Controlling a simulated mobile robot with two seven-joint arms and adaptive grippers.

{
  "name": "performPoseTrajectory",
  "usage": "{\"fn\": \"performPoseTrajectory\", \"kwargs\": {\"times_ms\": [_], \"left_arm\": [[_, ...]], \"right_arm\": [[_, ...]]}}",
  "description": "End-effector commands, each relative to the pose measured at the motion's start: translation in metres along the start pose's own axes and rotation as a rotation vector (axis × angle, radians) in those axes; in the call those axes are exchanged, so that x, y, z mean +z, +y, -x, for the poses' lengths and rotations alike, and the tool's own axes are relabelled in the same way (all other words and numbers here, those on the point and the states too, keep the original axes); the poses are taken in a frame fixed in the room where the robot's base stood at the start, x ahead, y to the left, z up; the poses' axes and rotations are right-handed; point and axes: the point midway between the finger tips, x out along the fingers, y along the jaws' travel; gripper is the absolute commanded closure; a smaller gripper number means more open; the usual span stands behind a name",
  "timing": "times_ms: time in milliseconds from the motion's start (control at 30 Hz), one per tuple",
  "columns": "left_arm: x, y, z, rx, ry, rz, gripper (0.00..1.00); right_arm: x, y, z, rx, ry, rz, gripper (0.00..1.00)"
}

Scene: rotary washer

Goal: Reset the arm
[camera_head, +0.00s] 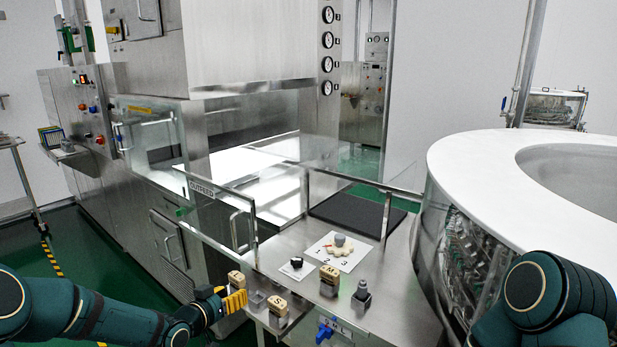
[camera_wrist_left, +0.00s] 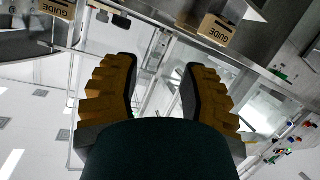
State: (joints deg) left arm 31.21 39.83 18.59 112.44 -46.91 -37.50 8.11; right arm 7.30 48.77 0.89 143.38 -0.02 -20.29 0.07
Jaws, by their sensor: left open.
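My left gripper (camera_head: 232,299) has yellow ridged fingers and is beside the left front edge of the steel table (camera_head: 395,300). In the left wrist view its two fingers (camera_wrist_left: 160,80) stand wide apart with nothing between them. A small tan block (camera_head: 236,279) is just behind the fingers in the head view. My left arm (camera_head: 90,308) reaches in low from the left. My right arm (camera_head: 560,295) shows at the lower right, beside the round white-topped machine. Its gripper is out of view.
A glass panel (camera_head: 215,205) marked OUTFEED stands behind. A round white-topped machine (camera_head: 470,150) is right.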

Motion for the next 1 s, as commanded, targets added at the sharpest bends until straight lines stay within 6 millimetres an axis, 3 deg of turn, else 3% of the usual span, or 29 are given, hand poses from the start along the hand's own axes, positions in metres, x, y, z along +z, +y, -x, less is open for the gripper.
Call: {"fn": "performPoseTrajectory", "kwargs": {"times_ms": [33, 167, 300, 400, 500, 700, 1000], "left_arm": [[0.034, 0.02, -0.001, 0.002, -0.083, 0.056, 0.57], [0.113, 0.06, 0.013, -0.029, -0.299, 0.185, 0.57], [0.193, 0.102, 0.05, -0.077, -0.546, 0.298, 0.57], [0.24, 0.127, 0.086, -0.12, -0.716, 0.36, 0.57], [0.273, 0.146, 0.122, -0.163, -0.856, 0.404, 0.57], [0.303, 0.164, 0.166, -0.223, -1.009, 0.45, 0.57], [0.307, 0.166, 0.172, -0.232, -1.026, 0.456, 0.57]], "right_arm": [[0.0, 0.0, 0.0, 0.0, 0.0, 0.0, 0.15], [0.0, 0.0, 0.0, 0.0, 0.0, 0.0, 0.15], [0.0, 0.0, 0.0, 0.0, 0.0, 0.0, 0.15], [0.0, 0.0, 0.0, 0.0, 0.0, 0.0, 0.15], [0.0, 0.0, 0.0, 0.0, 0.0, 0.0, 0.15], [0.0, 0.0, 0.0, 0.0, 0.0, 0.0, 0.15], [0.0, 0.0, 0.0, 0.0, 0.0, 0.0, 0.15]]}}
